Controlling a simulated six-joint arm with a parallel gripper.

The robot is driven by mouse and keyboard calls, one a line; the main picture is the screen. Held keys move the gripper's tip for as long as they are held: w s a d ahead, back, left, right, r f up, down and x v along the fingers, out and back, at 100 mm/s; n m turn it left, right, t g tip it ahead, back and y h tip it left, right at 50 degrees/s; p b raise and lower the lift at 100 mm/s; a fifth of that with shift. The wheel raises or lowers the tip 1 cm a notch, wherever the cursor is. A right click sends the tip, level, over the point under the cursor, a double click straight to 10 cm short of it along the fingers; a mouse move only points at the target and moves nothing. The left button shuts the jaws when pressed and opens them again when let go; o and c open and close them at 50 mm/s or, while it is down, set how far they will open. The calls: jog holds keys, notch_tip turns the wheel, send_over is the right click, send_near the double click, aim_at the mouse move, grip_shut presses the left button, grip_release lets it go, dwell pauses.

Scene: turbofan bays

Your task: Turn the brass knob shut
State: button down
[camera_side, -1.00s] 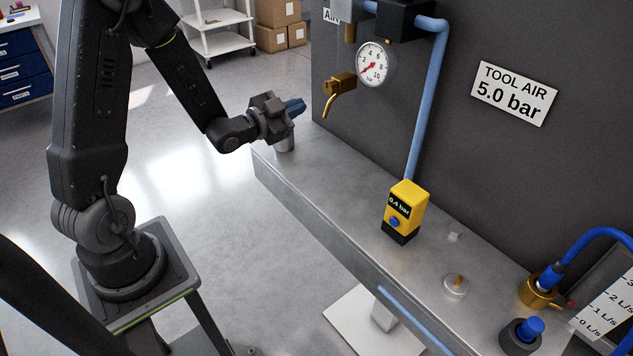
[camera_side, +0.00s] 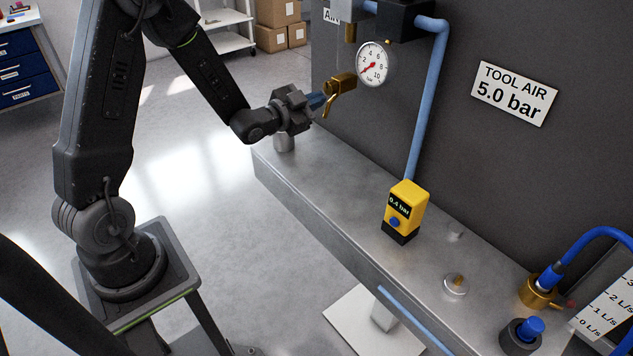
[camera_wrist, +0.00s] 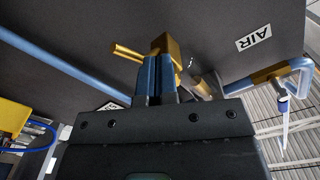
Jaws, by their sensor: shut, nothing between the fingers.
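A brass fitting with a curved, spout-like piece (camera_side: 342,84) sticks out from the dark panel below and left of the round gauge (camera_side: 374,65). My gripper (camera_side: 325,97) is shut and empty, its blue fingertips right at the fitting's lower left side. In the wrist view the shut fingers (camera_wrist: 157,60) overlap the lower part of the brass block (camera_wrist: 166,44), with the brass rod (camera_wrist: 127,52) to the left. I cannot tell whether they touch it. A small brass piece on a round base (camera_side: 457,282) also stands on the bench. Which brass part is the knob is unclear.
A yellow meter (camera_side: 405,208) reading 0.4 bar stands on the grey bench (camera_side: 335,185). A blue pipe (camera_side: 425,110) runs down the panel. A brass connector with a blue hose (camera_side: 540,290) is at the right. The bench left of the meter is mostly clear.

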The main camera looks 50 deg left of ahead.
jog(key=shift+w, duration=0.4)
jog(key=shift+d+r, duration=0.15)
jog(key=shift+r, duration=0.05)
dwell(0.4)
jog(key=shift+a+r, duration=0.1)
jog(key=shift+a, duration=0.1)
dwell(0.5)
jog(key=s, duration=0.5)
jog(key=shift+s+a+f, duration=0.2)
jog(key=shift+s+f, duration=0.15)
jog(key=shift+s, duration=0.05)
dwell(0.3)
